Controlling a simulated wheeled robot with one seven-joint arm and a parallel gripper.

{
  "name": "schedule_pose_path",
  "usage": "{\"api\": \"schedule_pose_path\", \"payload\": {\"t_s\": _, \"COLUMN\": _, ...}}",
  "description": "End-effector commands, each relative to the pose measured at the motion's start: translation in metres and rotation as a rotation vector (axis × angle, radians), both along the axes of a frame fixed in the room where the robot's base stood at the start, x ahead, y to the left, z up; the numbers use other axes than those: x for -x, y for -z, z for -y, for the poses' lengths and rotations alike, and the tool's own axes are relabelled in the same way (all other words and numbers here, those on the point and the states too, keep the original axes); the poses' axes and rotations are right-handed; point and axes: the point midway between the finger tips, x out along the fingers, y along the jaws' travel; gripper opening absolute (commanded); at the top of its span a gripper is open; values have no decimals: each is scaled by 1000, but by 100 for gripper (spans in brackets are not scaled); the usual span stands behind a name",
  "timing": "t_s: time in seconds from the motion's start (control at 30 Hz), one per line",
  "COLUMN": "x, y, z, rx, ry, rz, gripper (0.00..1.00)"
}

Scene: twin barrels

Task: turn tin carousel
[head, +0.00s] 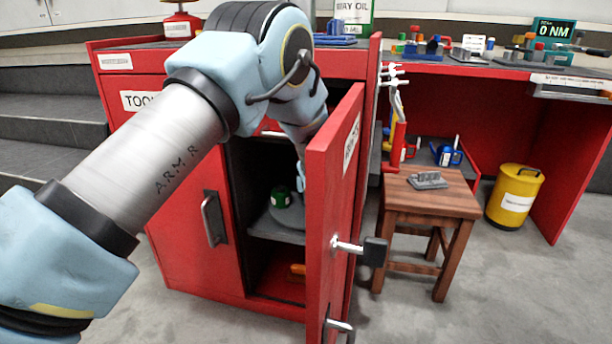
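The tin carousel (270,221) looks like a round grey platter on the shelf inside the open red cabinet. A green tin (281,198) stands on it; any other tins are hidden by the door. My arm reaches from the left over the cabinet front and bends down into the opening. My gripper (300,178) is mostly hidden behind the open door, close to the right side of the green tin. I cannot see its fingertips or whether it touches the carousel.
The open red cabinet door (333,215) stands toward me, close to my forearm's right. An orange-handled object (297,270) lies on the cabinet floor. A wooden stool (430,205) and a yellow canister (514,197) stand to the right. Grey floor in front is clear.

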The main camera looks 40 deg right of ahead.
Motion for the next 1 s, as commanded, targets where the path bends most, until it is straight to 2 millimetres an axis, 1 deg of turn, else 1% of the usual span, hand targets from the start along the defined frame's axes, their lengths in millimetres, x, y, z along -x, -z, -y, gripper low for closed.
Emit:
{"api": "schedule_pose_path", "payload": {"t_s": 0.37, "x": -1, "y": 1, "z": -1, "rx": -1, "ry": -4, "rz": -1, "gripper": 0}}
{"api": "schedule_pose_path", "payload": {"t_s": 0.4, "x": -1, "y": 1, "z": -1, "rx": -2, "ry": -4, "rz": 0, "gripper": 40}}
{"api": "schedule_pose_path", "payload": {"t_s": 0.6, "x": 0, "y": 1, "z": -1, "rx": -1, "ry": -3, "rz": -1, "gripper": 62}}
{"api": "schedule_pose_path", "payload": {"t_s": 0.67, "x": 0, "y": 1, "z": 0, "rx": 0, "ry": -3, "rz": 0, "gripper": 68}}
{"api": "schedule_pose_path", "payload": {"t_s": 1.0, "x": 0, "y": 0, "z": 0, "rx": 0, "ry": -2, "rz": 0, "gripper": 68}}
